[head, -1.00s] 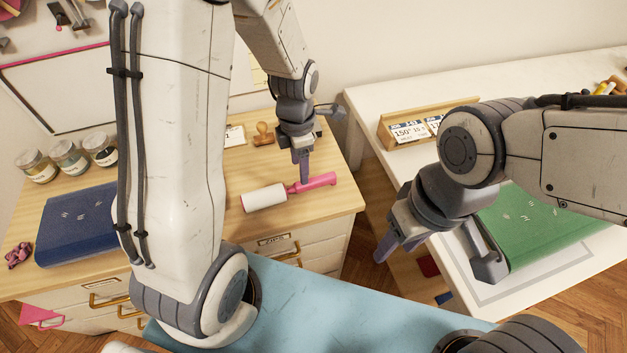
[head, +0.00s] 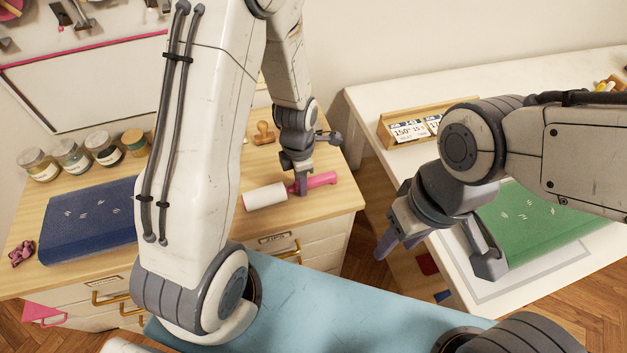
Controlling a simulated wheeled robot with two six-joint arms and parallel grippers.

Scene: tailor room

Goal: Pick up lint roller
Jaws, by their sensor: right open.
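The lint roller lies on the wooden cabinet top, with its white roll (head: 264,197) to the left and its pink handle (head: 322,179) pointing right. My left gripper (head: 303,184) points down at the handle, near the end by the roll. Its fingers overlap the handle in the picture and hide part of it; I cannot tell whether they touch it or are closed around it. My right gripper (head: 387,245) is open and empty, to the right of the lint roller, over the gap by the white table.
A wooden stamp (head: 263,133) stands behind the roller. A blue book (head: 90,222) and several jars (head: 103,149) sit at the cabinet's left.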

